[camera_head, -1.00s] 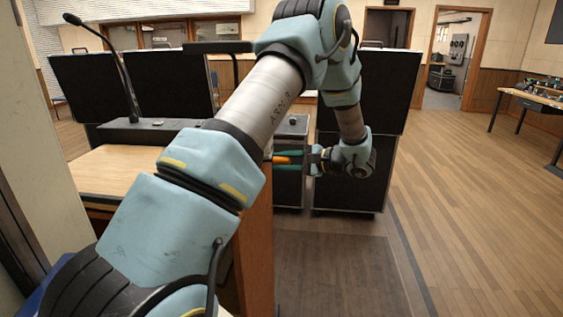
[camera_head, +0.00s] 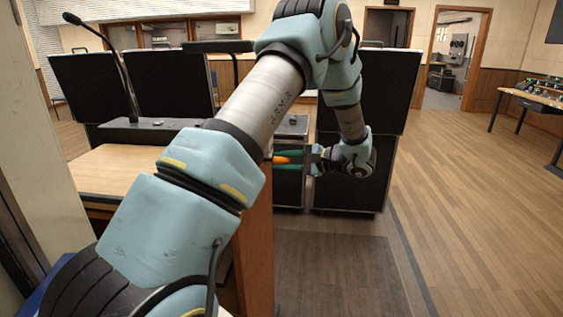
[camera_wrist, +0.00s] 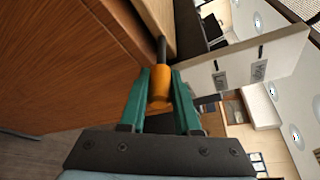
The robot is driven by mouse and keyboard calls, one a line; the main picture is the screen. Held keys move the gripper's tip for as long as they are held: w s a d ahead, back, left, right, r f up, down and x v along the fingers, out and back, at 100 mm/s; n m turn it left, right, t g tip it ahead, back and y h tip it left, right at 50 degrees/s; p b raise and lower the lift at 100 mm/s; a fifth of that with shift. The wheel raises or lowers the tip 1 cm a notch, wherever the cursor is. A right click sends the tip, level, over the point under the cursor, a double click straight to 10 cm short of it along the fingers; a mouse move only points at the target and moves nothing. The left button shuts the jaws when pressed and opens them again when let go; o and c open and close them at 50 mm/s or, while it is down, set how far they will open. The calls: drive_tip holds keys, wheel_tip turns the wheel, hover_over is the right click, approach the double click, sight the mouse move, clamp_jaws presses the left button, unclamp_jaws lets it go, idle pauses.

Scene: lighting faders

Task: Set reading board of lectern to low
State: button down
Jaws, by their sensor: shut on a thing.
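The lectern shows in the head view as a pale wooden reading board (camera_head: 120,172) and a darker wooden side panel (camera_head: 257,250), partly hidden by my arm. In the wrist view its brown wooden side (camera_wrist: 60,60) fills the left. An orange handle (camera_wrist: 160,88) on a dark rod sticks out from the lectern's side. My gripper (camera_wrist: 160,80) is shut on this handle, with a green finger on either side; the gripper also shows in the head view (camera_head: 285,160).
A gooseneck microphone (camera_head: 120,75) rises behind the reading board. Black cases (camera_head: 352,180) stand beyond my gripper. A desk with equipment (camera_head: 535,97) is at the far right. The wooden floor (camera_head: 460,230) on the right is clear.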

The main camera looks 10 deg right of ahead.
drive_tip(key=shift+n, duration=0.8)
drive_tip(key=r+b, duration=0.2)
drive_tip(key=r, duration=0.1)
drive_tip(key=r+b, duration=0.1)
drive_tip(key=shift+s+r, duration=0.25)
drive_tip(key=shift+r, duration=0.05)
drive_tip(key=shift+r+t, duration=0.4)
drive_tip(key=shift+r, duration=0.15)
drive_tip(key=c, duration=0.6)
unclamp_jaws()
drive_tip(key=shift+c, duration=0.2)
drive_tip(key=shift+b+v, duration=1.8)
drive_tip(key=shift+v, duration=3.6)
drive_tip(key=shift+f, duration=0.15)
